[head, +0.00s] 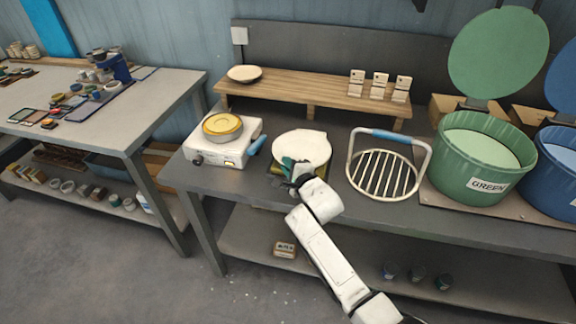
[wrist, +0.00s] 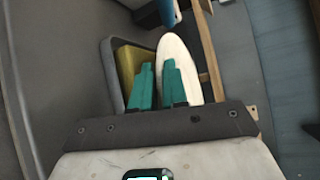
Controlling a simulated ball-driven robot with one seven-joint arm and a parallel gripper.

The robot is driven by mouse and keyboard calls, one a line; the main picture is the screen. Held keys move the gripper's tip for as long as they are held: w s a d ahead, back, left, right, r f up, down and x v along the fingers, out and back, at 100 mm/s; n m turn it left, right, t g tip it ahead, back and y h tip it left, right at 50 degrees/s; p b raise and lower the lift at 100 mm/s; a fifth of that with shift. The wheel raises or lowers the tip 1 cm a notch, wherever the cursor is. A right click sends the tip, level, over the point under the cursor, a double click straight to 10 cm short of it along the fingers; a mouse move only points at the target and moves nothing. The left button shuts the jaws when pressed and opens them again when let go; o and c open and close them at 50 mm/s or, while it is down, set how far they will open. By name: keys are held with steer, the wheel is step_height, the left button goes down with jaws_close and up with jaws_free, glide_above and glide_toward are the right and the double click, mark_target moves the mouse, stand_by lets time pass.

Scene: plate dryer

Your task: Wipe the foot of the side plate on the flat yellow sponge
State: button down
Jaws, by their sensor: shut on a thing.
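A white side plate (head: 304,147) is held by its near edge in my gripper (head: 293,169), over the bench between the white hotplate and the wire rack. In the wrist view the plate (wrist: 178,55) shows nearly edge-on at the teal fingers of my gripper (wrist: 158,67). The flat yellow sponge (wrist: 127,66) lies in a grey tray (wrist: 107,72), left of the plate in that view. In the head view the plate and gripper hide most of the sponge. I cannot tell whether the plate's foot touches it.
A white hotplate (head: 211,150) with a yellow round piece (head: 222,125) stands left. A wire rack (head: 383,175) with a blue-gripped handle stands right, then a green bin (head: 478,165). A wooden shelf (head: 310,92) behind bears another plate (head: 244,73) and several small blocks.

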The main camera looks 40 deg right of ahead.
steer(key=shift+s+f+b, duration=0.1)
steer(key=shift+f+b, duration=0.6)
steer(key=shift+b, duration=0.1)
stand_by(1.5)
